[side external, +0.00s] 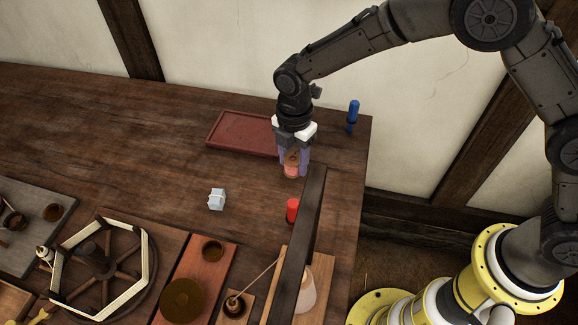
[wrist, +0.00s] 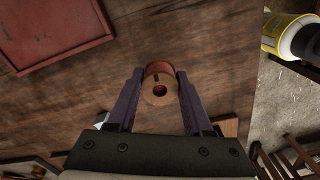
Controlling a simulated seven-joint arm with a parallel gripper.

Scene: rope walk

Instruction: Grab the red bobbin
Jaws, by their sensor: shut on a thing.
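The red bobbin (side external: 291,171) is between the fingers of my gripper (side external: 294,164) in the side view, near the right part of the table. In the wrist view the bobbin (wrist: 161,92) shows a tan wooden end with a dark centre hole and red winding behind it. The purple fingers of my gripper (wrist: 160,78) are shut on it, one on each side. The fingers hide part of its sides in the side view. I cannot tell whether it touches the table.
A dark red tray (side external: 240,133) lies behind and left. A blue-handled tool (side external: 352,112) stands behind right. A red cylinder (side external: 292,207) stands beside a dark wooden beam (side external: 300,250) in front. A pale grey block (side external: 216,199) lies left. Bare table (side external: 130,150) extends left.

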